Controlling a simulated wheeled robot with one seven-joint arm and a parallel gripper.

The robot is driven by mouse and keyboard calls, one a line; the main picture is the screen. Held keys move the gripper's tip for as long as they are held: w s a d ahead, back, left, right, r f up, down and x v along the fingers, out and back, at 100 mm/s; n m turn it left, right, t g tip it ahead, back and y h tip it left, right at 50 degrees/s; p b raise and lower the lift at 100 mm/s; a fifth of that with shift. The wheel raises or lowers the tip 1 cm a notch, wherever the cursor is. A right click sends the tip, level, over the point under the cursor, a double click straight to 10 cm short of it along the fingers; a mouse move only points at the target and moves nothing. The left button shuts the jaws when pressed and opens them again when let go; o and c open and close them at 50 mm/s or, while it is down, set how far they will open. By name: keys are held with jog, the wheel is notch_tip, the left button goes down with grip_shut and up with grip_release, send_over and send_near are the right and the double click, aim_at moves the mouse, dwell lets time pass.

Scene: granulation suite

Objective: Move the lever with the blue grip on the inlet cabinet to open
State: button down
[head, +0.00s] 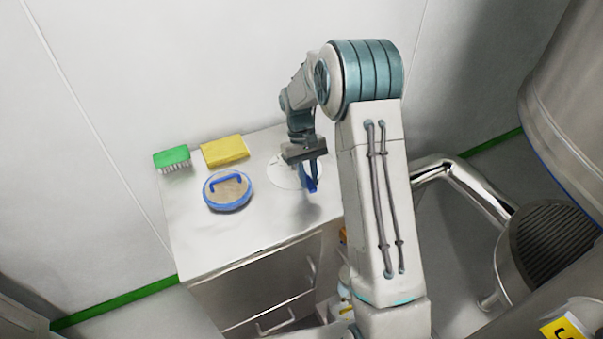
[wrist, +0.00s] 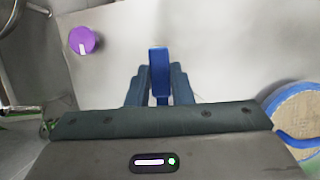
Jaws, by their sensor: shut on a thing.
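The inlet cabinet (head: 255,232) is a pale metal cabinet with drawers against the wall. A round white plate (head: 283,173) shows on its top, partly behind my gripper (head: 310,180). My gripper points down over the right part of the top. In the wrist view, the blue grip of the lever (wrist: 160,64) stands between my gripper's two blue fingers (wrist: 160,88), which are shut on it. The lever's lower part is hidden, and I cannot tell its exact setting.
A blue-rimmed round sieve or lid with a handle (head: 228,205), a yellow sponge (head: 225,151) and a green brush (head: 172,158) lie on the left of the top. A purple knob-like thing (wrist: 82,40) shows in the wrist view. A steel pipe (head: 465,177) and vessel (head: 572,110) stand at right.

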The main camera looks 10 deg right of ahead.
jog(key=a+m+y, duration=0.1)
jog(key=a+m, duration=0.3)
jog(key=shift+m+y, duration=0.3)
jog(key=shift+y, duration=0.1)
jog(key=shift+w+a+m+t+y, duration=0.1)
jog(key=shift+w+a+m+y, duration=0.15)
jog(key=shift+a+m, duration=0.35)
jog(key=shift+w+a+m+t+y, duration=0.1)
jog(key=shift+w+a+m+y, duration=0.1)
jog(key=shift+a+m, duration=0.4)
jog(key=shift+w+a+m+t+y, duration=0.1)
jog(key=shift+w+a+m+y, duration=0.15)
jog(key=shift+a+m, duration=0.35)
jog(key=shift+d, duration=0.1)
jog(key=c, duration=1.3)
grip_release()
jog(key=v, duration=1.3)
jog(key=shift+w+d+r, duration=0.1)
jog(key=shift+w+r, duration=0.05)
jog(key=shift+r, duration=0.2)
